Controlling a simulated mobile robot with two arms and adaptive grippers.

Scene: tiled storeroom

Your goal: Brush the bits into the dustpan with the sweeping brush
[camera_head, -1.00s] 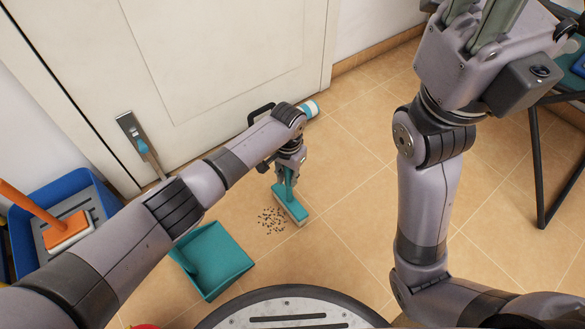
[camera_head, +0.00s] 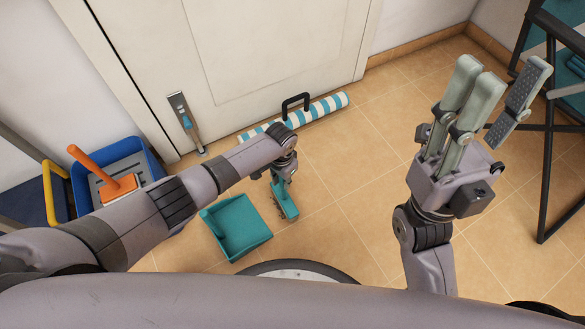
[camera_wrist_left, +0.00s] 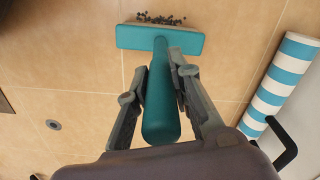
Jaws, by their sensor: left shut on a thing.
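The teal sweeping brush (camera_head: 287,203) has its head on the tiled floor and its handle gripped. My left gripper (camera_head: 281,178) is shut on the handle, and in the left wrist view its fingers (camera_wrist_left: 161,85) clasp both sides. The dark bits (camera_wrist_left: 160,18) lie in a narrow line along the far edge of the brush head in the left wrist view. In the head view they are mostly hidden beside the brush. The teal dustpan (camera_head: 246,230) lies on the floor left of the brush, a short gap apart. My right gripper (camera_head: 497,85) is raised, open and empty.
A blue-and-white striped roll (camera_head: 325,108) with a black handle lies along the door. A blue bin (camera_head: 152,160) with an orange-handled brush (camera_head: 115,183) stands at the left. A dark-framed chair (camera_head: 548,130) stands at the right. Floor between is clear.

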